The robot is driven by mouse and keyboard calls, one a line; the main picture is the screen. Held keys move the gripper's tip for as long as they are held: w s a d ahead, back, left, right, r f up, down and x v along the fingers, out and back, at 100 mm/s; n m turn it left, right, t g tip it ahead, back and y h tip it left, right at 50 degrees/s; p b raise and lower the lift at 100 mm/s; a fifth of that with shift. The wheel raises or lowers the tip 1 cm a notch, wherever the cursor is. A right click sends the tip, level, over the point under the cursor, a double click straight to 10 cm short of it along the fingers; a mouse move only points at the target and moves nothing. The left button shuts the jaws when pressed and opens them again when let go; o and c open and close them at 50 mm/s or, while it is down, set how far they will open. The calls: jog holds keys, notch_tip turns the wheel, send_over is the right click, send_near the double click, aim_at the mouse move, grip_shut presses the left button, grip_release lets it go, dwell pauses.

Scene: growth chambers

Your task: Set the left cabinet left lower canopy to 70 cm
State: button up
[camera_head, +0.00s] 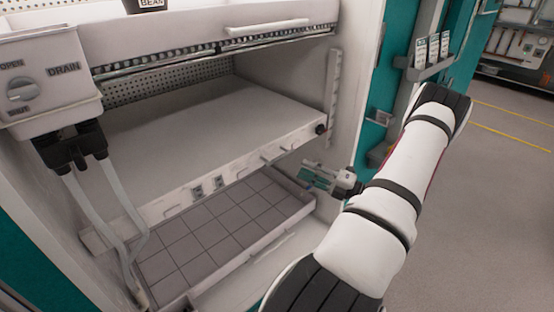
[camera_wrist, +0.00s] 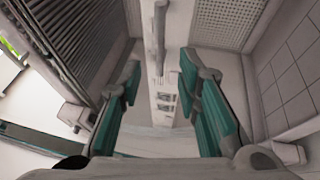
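The lower canopy (camera_head: 215,120) is a wide grey-white panel inside the cabinet. Its front rail (camera_head: 165,207) carries small switches and handles, with a dark round knob (camera_head: 320,129) at the right end. A vertical scale strip (camera_head: 333,98) runs up the right inner wall; its numbers are too small to read. My gripper (camera_head: 318,177) is below the canopy's right end, above the tray's right side. In the wrist view my gripper (camera_wrist: 160,78) is open, teal pads apart. A pale rail with small switches (camera_wrist: 163,101) shows beyond the gap; I cannot tell contact.
A gridded tray (camera_head: 262,247) lies below the canopy. An upper shelf (camera_head: 200,28) hangs above. A drain box (camera_head: 47,80) with a dial and hoses (camera_head: 100,215) is at the left. Open floor (camera_head: 480,210) lies right.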

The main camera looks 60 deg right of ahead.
aim_at(280, 158)
jog(key=b+x, duration=0.1)
jog(key=x, duration=0.9)
grip_shut()
